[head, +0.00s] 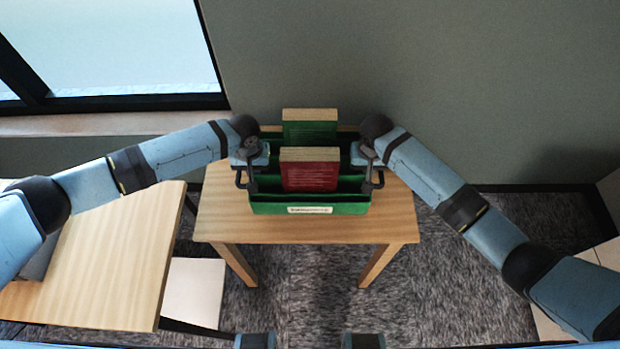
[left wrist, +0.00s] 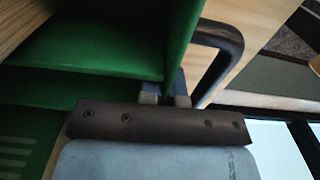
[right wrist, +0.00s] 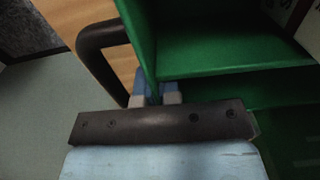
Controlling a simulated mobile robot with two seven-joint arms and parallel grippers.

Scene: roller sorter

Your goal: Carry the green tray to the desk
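The green tray (head: 310,207) stands level on a small wooden table (head: 225,222) in the head view, with a dark handle at each end. A red book (head: 310,175) and a green book (head: 310,130) stand upright in it. My left gripper (head: 249,160) is at the left handle, its fingers close together there; the left wrist view shows that handle (left wrist: 222,42) and the tray wall. My right gripper (head: 369,160) is at the right handle, which shows in the right wrist view (right wrist: 92,60). The fingertips' contact with the handles is partly hidden.
A larger wooden desk (head: 105,255) stands at the left, with a white seat (head: 193,290) beside it. A wall and a window sill (head: 100,123) close off the back. Carpet (head: 310,285) lies clear in front of the small table.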

